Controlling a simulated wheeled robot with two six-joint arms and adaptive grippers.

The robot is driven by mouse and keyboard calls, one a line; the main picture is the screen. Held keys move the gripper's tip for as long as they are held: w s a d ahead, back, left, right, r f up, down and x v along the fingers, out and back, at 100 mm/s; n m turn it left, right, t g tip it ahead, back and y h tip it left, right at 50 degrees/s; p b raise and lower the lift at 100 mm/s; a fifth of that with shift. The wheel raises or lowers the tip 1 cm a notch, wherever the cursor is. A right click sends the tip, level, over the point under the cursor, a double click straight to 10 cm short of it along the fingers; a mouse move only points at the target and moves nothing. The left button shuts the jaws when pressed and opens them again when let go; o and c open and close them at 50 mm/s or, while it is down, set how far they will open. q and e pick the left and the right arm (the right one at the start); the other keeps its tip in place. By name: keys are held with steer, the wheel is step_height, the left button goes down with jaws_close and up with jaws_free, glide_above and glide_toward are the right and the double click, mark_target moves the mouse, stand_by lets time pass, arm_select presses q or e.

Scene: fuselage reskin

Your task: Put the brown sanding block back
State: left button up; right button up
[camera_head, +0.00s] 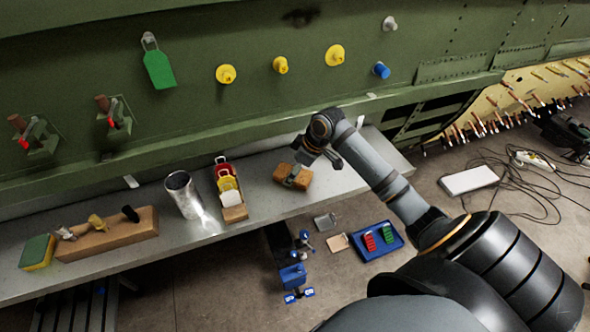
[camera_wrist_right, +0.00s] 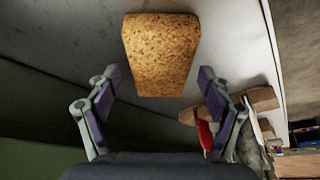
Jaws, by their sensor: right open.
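The brown sanding block (camera_head: 282,171) lies on the grey bench, with a greyish part across its top in the head view. In the right wrist view a speckled cork-brown block (camera_wrist_right: 160,55) lies ahead of my fingers, roughly centred between them. My right gripper (camera_head: 318,154) is just above and to the right of the block in the head view. It also shows in the right wrist view (camera_wrist_right: 158,76), where its two fingers are spread wide with nothing held between them. My left gripper is in neither view.
On the bench (camera_head: 348,180) stand a steel cup (camera_head: 184,193), a holder with red, yellow and white pieces (camera_head: 229,188), a wooden rack (camera_head: 105,235) and a green-yellow sponge (camera_head: 37,252). The green fuselage wall rises behind. A blue tray (camera_head: 365,254) sits lower down.

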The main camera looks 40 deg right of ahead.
steer(key=shift+r, duration=0.1)
steer(key=b+v, duration=0.1)
steer(key=v, duration=1.1)
steer(key=shift+b, duration=0.3)
